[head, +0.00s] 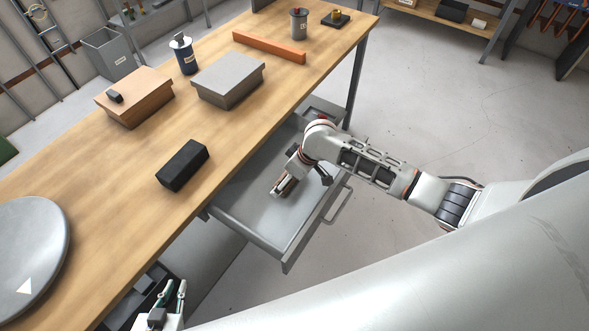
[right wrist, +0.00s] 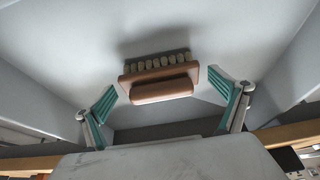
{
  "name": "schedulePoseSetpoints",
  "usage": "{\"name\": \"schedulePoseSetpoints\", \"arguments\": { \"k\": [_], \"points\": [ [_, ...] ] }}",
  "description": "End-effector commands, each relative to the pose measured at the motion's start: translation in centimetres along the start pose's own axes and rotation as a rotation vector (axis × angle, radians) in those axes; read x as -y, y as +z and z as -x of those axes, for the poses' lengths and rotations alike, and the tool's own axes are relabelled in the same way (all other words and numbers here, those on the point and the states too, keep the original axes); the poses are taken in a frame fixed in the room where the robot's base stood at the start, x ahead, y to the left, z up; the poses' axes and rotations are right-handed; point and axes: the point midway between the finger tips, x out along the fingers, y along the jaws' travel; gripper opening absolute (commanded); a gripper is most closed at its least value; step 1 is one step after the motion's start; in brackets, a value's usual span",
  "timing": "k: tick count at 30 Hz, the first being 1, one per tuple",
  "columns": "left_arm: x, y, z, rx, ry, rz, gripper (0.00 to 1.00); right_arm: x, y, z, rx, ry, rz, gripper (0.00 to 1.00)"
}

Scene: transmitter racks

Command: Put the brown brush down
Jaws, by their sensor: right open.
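The brown brush (right wrist: 158,81) lies in the open grey drawer (head: 250,217), its pale bristle tufts along one side. In the right wrist view it sits between the two spread teal fingers of my right gripper (right wrist: 162,84), with a gap on each side. My right gripper is open and apart from the brush. In the head view my right gripper (head: 282,187) reaches down into the drawer, and I cannot make out the brush clearly there. My left gripper (head: 174,284) is at the bottom edge of the head view, its fingers apart and nothing between them.
The wooden bench (head: 110,180) carries a black block (head: 183,166), a brown box (head: 135,100), a grey box (head: 228,80), a blue canister (head: 184,58), an orange bar (head: 268,47) and a round grey disc (head: 30,250). The floor to the right is clear.

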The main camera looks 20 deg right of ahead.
Motion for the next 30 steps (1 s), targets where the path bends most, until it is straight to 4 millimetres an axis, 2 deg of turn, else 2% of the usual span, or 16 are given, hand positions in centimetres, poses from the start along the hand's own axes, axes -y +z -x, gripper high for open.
{"name": "schedulePoseSetpoints", "arguments": {
  "k": [15,21,30],
  "points": [
    [0.3,-0.1,-0.1,-0.004,0.001,-0.014,0.15,-0.1,0.0,9.4,-0.002,0.002,0.003,0.97],
    [0.2,-0.3,-0.1,-0.005,0.001,-0.008,0.15,0.0,0.1,11.2,0.0,0.001,0.001,0.97],
    [-0.1,-0.4,-0.1,-0.007,0.0,0.004,0.15,0.0,0.1,11.5,0.001,0.0,0.0,0.97]
  ]
}}
